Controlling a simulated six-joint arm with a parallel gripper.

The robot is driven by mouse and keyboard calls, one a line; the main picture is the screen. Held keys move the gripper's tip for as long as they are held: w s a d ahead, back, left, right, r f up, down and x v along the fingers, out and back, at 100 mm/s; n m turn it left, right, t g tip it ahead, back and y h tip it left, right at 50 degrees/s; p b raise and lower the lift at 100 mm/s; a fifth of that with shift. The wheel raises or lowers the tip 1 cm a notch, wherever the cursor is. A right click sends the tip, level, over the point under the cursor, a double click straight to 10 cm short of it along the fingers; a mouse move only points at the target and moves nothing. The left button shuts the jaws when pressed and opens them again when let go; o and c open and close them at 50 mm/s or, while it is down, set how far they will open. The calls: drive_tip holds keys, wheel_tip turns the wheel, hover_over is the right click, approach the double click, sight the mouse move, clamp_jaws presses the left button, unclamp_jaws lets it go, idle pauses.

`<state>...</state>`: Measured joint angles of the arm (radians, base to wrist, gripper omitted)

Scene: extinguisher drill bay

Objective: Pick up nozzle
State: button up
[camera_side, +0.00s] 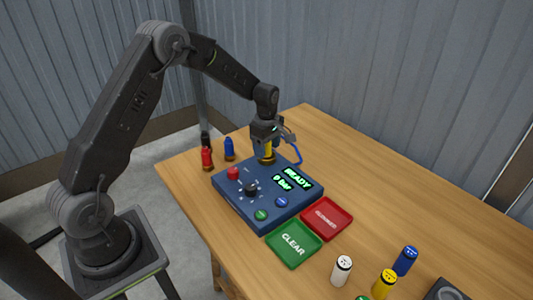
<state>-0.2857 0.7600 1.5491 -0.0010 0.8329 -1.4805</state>
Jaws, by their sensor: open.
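My gripper (266,143) points down over the back edge of the blue control box (228,200). Its jaws are open, with a yellow upright piece (267,152) directly below or between them; I cannot tell whether they touch it. This yellow piece may be the nozzle, but it is small and partly hidden by my gripper. A blue hose-like loop (297,155) shows just right of my gripper; where it is attached is unclear.
The box has a red button (233,173), a black knob (250,188) and a READY display (297,178). Red (207,159) and blue (229,150) bottles stand left. Green CLEAR (294,244) and red (326,218) trays lie in front. White (341,270), yellow (384,284) and blue (405,261) bottles stand lower right.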

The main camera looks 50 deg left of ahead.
drive_tip(key=c, duration=1.1)
drive_tip(key=shift+r, duration=0.15)
